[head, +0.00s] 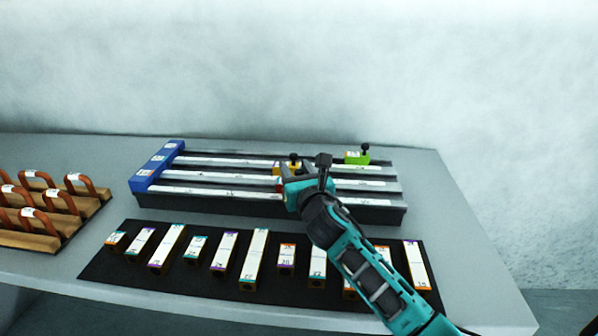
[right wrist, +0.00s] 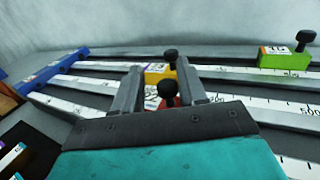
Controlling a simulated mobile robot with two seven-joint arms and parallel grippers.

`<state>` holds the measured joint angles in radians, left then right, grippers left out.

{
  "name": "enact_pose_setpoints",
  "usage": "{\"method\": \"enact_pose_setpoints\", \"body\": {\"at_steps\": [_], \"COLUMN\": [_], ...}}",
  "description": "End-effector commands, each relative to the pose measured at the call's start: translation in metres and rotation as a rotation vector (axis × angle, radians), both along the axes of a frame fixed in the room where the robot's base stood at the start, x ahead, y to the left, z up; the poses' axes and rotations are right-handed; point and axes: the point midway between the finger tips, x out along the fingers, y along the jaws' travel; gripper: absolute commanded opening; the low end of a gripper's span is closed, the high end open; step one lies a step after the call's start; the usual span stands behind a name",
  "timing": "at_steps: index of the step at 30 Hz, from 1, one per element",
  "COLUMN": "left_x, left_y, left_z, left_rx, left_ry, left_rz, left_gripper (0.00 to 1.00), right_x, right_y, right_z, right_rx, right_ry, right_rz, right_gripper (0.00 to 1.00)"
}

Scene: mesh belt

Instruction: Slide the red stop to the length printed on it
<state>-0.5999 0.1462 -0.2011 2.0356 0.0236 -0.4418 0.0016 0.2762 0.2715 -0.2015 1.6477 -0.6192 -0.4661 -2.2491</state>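The red stop (right wrist: 172,101) sits on one of the pale scale rails, with a black knob (right wrist: 167,90) on top and a white label whose number I cannot read. In the head view my gripper covers most of it. My right gripper (right wrist: 161,84) is over it, one finger on each side. The stop nearly fills the space between the fingers; whether they touch it I cannot tell. The blue end block (head: 158,167) closes the rails at the left. My left gripper is out of view.
A yellow stop (right wrist: 158,75) is just beyond the red one, a green stop (head: 356,158) farther right on the back rail. Several labelled blocks lie on a black mat (head: 205,284) in front. Several orange-handled wooden pieces (head: 62,197) stand at the left.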

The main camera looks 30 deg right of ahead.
Motion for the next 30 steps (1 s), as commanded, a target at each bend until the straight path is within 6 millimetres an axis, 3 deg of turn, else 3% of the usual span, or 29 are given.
{"method": "enact_pose_setpoints", "body": {"at_steps": [8, 13, 24, 30], "left_x": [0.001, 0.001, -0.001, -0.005], "left_y": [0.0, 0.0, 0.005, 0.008], "left_z": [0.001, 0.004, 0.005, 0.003], "left_rx": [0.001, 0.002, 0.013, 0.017], "left_ry": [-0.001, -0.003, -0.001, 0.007], "left_rz": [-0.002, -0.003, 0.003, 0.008], "left_gripper": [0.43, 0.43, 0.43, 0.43], "right_x": [-0.001, -0.013, -0.086, -0.115], "right_y": [-0.002, -0.001, 0.012, 0.017], "right_z": [0.001, 0.0, 0.0, 0.001], "right_rx": [-0.002, -0.005, -0.003, -0.002], "right_ry": [-0.001, 0.003, 0.001, -0.002], "right_rz": [-0.005, -0.005, -0.002, -0.002], "right_gripper": [0.42, 0.42, 0.42, 0.42]}}
